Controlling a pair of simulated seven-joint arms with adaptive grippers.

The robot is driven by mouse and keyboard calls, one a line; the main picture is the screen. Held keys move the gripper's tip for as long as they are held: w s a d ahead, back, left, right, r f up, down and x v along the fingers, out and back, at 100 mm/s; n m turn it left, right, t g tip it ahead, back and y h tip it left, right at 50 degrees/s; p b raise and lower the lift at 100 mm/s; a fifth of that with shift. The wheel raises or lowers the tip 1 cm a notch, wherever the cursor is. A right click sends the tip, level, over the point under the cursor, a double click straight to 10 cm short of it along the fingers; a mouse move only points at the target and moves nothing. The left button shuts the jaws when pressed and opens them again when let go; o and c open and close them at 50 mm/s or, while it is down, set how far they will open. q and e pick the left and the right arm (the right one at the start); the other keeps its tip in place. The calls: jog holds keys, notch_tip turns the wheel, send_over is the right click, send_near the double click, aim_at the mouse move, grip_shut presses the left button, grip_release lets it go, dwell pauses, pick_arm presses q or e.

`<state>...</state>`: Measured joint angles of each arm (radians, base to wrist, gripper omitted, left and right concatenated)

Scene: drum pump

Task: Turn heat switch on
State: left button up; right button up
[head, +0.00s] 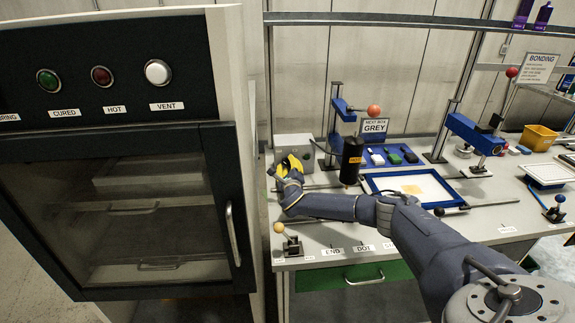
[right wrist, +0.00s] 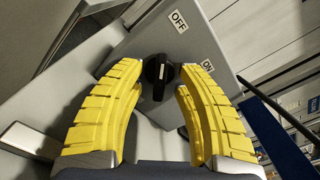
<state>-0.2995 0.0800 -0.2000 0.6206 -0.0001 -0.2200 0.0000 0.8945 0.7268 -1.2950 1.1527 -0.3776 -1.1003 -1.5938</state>
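The heat switch is a black knob (right wrist: 158,82) on a grey box, with an OFF label (right wrist: 179,20) above it and an ON label (right wrist: 207,66) to its right. The knob's bar stands roughly upright in the right wrist view. My right gripper (right wrist: 158,70) has its yellow fingers apart, one on each side of the knob, with gaps visible. In the head view the right gripper (head: 291,164) is in front of the grey box (head: 292,141), and the knob is hidden there. My left gripper is not in view.
A dark-doored oven (head: 222,150) stands close left of the box. A black cylinder (head: 352,160) stands right of the gripper. A blue-framed tray (head: 452,190) and a blue press (head: 472,132) are further right. A yellow ball-topped lever (head: 279,228) is at the bench's front.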

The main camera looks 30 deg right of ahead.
jog(key=shift+w+d, duration=0.15)
jog(key=shift+w, duration=0.2)
jog(key=shift+c, duration=0.3)
grip_shut()
jog(key=shift+d+r, duration=0.1)
